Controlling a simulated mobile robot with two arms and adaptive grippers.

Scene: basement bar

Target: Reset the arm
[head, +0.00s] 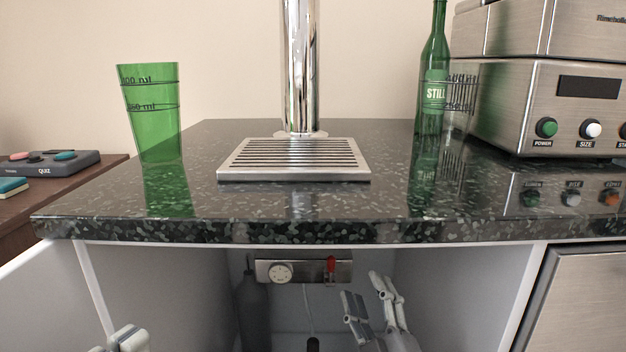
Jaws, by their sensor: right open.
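My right gripper (368,297) shows low in the head view, in front of the open cabinet under the counter. Its two fingers point up and stand apart, with nothing between them. It is below and to the right of a steel regulator panel (303,270) with a round gauge and a red lever. Part of my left gripper (128,339) shows at the bottom left edge, by the open white cabinet door (45,295). Its fingers are mostly cut off by the frame.
A dark speckled counter (390,205) overhangs the cabinet. On it stand a green measuring cup (152,110), a steel drip tray (293,176) below a chrome tap column (300,65), a green bottle (432,85), a clear measuring cup (461,100) and a steel machine (550,105).

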